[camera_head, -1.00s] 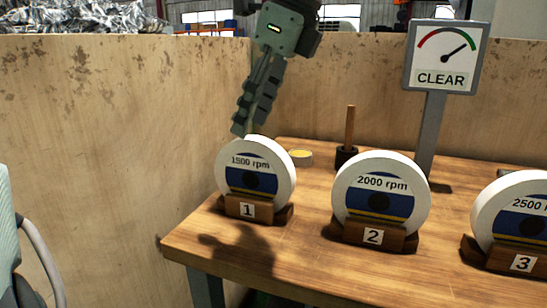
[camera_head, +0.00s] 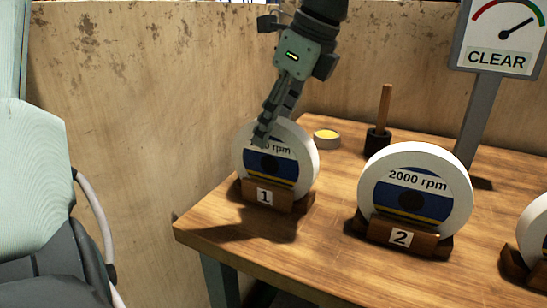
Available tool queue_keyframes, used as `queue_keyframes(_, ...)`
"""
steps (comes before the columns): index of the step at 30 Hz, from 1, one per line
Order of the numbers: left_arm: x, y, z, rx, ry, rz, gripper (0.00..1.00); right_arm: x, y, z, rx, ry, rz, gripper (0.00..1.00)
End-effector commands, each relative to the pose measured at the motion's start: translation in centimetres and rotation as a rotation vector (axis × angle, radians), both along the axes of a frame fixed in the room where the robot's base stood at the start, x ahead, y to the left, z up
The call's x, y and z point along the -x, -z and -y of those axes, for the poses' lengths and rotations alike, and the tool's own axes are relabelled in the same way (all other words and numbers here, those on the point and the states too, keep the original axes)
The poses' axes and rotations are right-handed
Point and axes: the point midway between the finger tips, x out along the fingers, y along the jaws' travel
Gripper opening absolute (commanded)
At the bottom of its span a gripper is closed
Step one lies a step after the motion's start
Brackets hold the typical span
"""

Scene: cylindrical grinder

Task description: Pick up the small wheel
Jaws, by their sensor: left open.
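The small wheel (camera_head: 305,158) is the white disc in the wooden stand marked 1 (camera_head: 284,201), at the left of the table. It stands upright and looks the smallest of the wheels. Its blue label is partly covered. My left gripper (camera_head: 263,138) comes down from above with its fingers open, seen nearly edge-on. The fingertips overlap the top of the small wheel's face; I cannot tell whether they touch it. The wheel still sits in its stand. My right gripper is not in view.
A 2000 rpm wheel (camera_head: 460,190) stands in holder 2 (camera_head: 378,232); another wheel (camera_head: 537,235) is cut off at right. Behind are a yellow-topped disc (camera_head: 327,137), a wooden-handled tool (camera_head: 384,108) and a CLEAR gauge sign (camera_head: 498,58). A tall panel (camera_head: 140,130) borders the table's left side.

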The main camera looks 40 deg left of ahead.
Motion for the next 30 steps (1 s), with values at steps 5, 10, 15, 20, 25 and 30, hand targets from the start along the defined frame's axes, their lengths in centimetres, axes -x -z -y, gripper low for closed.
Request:
queue_keyframes(5, 0.01, 0.15, -0.06, 0.0, -0.001, 0.001, 0.5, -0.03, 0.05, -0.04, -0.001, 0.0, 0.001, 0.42)
queue_keyframes(10, 0.01, 0.12, -0.06, -0.001, -0.001, 0.001, 0.35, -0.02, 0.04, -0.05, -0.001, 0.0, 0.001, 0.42)
queue_keyframes(15, 0.0, 0.09, -0.06, -0.001, -0.001, 0.001, 0.14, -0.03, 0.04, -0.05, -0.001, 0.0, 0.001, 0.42)
queue_keyframes(20, 0.0, 0.08, -0.06, -0.001, -0.001, 0.001, 0.0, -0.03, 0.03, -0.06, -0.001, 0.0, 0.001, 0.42)
queue_keyframes(25, 0.0, 0.07, -0.07, -0.001, -0.001, 0.001, 0.0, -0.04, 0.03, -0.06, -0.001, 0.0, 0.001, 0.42)
queue_keyframes(30, -0.06, -0.15, -0.07, -0.003, 0.0, 0.005, 0.0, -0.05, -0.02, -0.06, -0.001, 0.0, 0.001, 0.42)
